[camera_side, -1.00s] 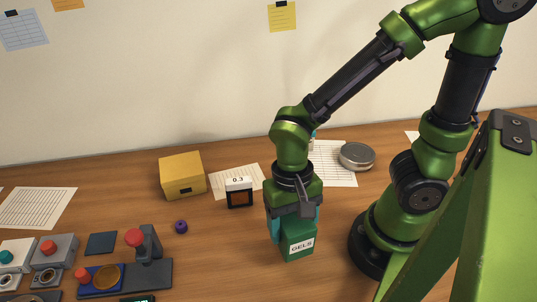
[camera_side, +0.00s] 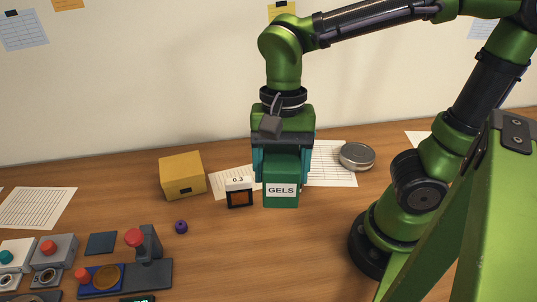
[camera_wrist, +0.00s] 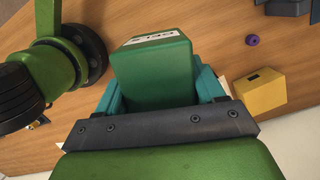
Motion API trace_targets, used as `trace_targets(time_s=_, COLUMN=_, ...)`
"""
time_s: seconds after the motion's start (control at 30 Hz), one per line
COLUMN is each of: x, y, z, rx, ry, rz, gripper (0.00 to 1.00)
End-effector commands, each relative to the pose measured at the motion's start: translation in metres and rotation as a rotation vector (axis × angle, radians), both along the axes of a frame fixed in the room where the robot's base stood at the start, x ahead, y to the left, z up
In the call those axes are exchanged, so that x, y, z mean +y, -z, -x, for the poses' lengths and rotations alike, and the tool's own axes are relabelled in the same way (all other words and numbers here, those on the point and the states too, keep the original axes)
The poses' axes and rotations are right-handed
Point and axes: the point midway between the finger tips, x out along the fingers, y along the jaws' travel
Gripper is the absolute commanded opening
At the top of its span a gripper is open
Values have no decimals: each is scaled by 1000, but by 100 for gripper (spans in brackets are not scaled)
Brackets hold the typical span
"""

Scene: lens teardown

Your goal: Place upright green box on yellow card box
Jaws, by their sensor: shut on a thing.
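The green box (camera_side: 281,176) with a white GELS label is upright between the fingers of my gripper (camera_side: 281,165). My gripper is shut on it from both sides. In the wrist view the green box (camera_wrist: 153,72) is between the teal fingers (camera_wrist: 160,90). The yellow card box (camera_side: 182,177) stands on the table left of my gripper, with a small dark slot on its front. It also shows at the right in the wrist view (camera_wrist: 259,93). Its top is bare.
A small dark-framed block marked 0.3 (camera_side: 239,192) stands between the yellow box and my gripper. A purple ring (camera_side: 181,227) lies in front of the yellow box. A round tin (camera_side: 357,156) is at right. Switch units (camera_side: 125,275) fill the front left.

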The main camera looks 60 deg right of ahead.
Motion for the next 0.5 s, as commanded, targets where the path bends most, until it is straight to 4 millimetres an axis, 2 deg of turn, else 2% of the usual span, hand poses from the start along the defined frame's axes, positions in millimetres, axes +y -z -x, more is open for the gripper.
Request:
trace_targets(time_s=0.3, x=-18, y=0, z=-90, rx=10, ry=733, rz=8, gripper=31)
trace_targets(time_s=0.5, x=-36, y=3, z=-134, rx=3, ry=1117, rz=9, gripper=31)
